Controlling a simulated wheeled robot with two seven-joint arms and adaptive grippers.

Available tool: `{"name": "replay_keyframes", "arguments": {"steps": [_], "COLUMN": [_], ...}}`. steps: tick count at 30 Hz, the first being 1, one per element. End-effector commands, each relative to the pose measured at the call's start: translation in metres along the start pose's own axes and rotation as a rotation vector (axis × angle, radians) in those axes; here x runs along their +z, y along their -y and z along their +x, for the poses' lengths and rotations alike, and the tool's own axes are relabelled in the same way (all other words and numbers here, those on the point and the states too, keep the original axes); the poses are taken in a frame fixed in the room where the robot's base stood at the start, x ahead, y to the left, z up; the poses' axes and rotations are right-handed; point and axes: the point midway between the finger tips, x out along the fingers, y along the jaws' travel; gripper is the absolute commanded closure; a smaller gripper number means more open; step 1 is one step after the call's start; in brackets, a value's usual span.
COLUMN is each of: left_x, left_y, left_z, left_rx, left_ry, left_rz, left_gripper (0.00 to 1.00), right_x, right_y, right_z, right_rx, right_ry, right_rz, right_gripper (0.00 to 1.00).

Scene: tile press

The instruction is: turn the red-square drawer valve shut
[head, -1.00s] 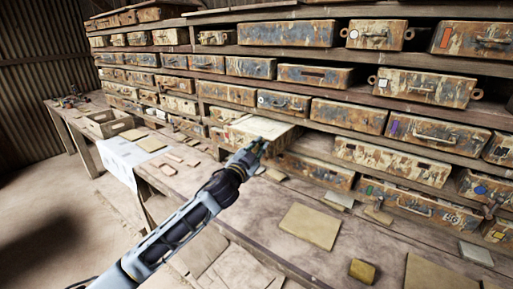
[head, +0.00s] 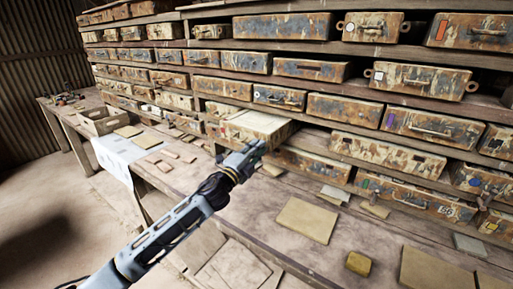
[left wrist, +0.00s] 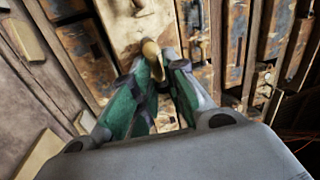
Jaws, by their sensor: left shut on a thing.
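My left gripper (head: 250,155) is in front of a drawer (head: 262,124) that sticks out from the shelf and has a pale top. In the left wrist view the gripper's green-lined fingers (left wrist: 156,84) are closed around a small tan, knob-like piece (left wrist: 152,48) at the drawer's worn face. The gripper hides most of that drawer's front in the head view, so I cannot see a red square on it. A drawer at the upper right carries an orange-red rectangle (head: 441,29). My right gripper is not in view.
Rows of rusty drawers fill the shelves. The wooden bench below holds loose tiles, including a large tan one (head: 307,220) and a small yellow block (head: 359,263). An open wooden box (head: 101,122) stands at the left. The bench between tiles is clear.

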Motion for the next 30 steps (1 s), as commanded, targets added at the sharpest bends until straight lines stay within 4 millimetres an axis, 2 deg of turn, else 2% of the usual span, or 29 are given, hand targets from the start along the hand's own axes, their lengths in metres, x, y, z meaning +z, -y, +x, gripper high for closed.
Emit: {"name": "replay_keyframes", "arguments": {"steps": [9,20,21,23,30], "left_x": [0.0,0.0,0.0,0.0,0.0], "left_y": [-0.004,-0.005,-0.005,-0.005,-0.004], "left_z": [-0.001,-0.001,-0.001,-0.001,-0.001], "left_rx": [0.003,0.004,0.004,0.004,0.002], "left_ry": [-0.017,-0.018,-0.018,-0.017,-0.017], "left_rz": [0.079,0.081,0.081,0.081,0.08], "left_gripper": [1.0,1.0,0.8,0.72,0.71], "right_x": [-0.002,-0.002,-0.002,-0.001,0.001], "right_y": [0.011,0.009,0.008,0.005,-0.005], "right_z": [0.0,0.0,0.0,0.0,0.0], "right_rx": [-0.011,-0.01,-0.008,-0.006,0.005], "right_ry": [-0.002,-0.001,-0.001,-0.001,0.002], "right_rz": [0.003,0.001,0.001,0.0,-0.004], "right_gripper": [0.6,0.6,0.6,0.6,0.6]}}
